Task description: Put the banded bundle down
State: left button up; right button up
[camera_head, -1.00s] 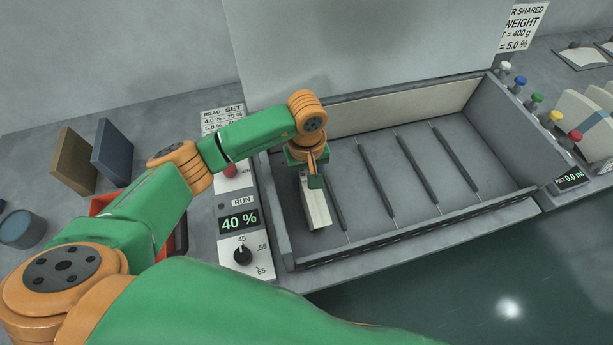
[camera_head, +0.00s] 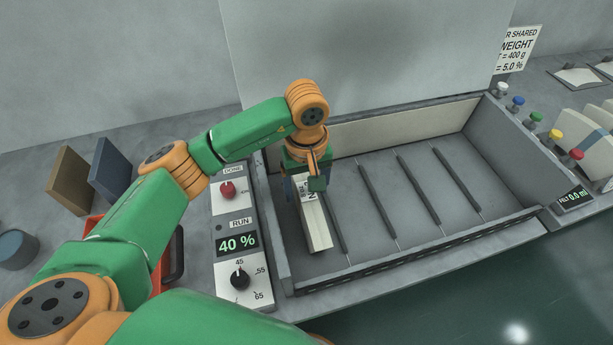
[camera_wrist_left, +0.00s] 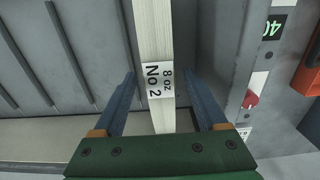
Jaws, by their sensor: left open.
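The banded bundle (camera_head: 317,228) is a long pale bar with a white band label (camera_wrist_left: 159,79) reading "8 oz No 2". It lies in the leftmost lane of the grey divided tray (camera_head: 400,243), beside the first dark divider rod. It also shows in the left wrist view (camera_wrist_left: 154,35), running between my fingers. My left gripper (camera_head: 306,190) is open over the bundle's far part. Its blue fingers stand on either side of the bundle with a gap at each side. My right gripper is not in view.
A control panel (camera_head: 237,275) with a red knob, a 40 % display and a black dial stands left of the tray. A red bin (camera_head: 92,224), partly behind my arm, is further left. The other tray lanes are empty. Coloured knobs line the tray's right side.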

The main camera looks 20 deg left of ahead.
pick_arm(q)
notch_tip(320, 180, up, 7)
jog(key=shift+f+b, duration=0.1)
jog(key=shift+b, duration=0.2)
jog(key=shift+f, duration=0.1)
dwell(0.6)
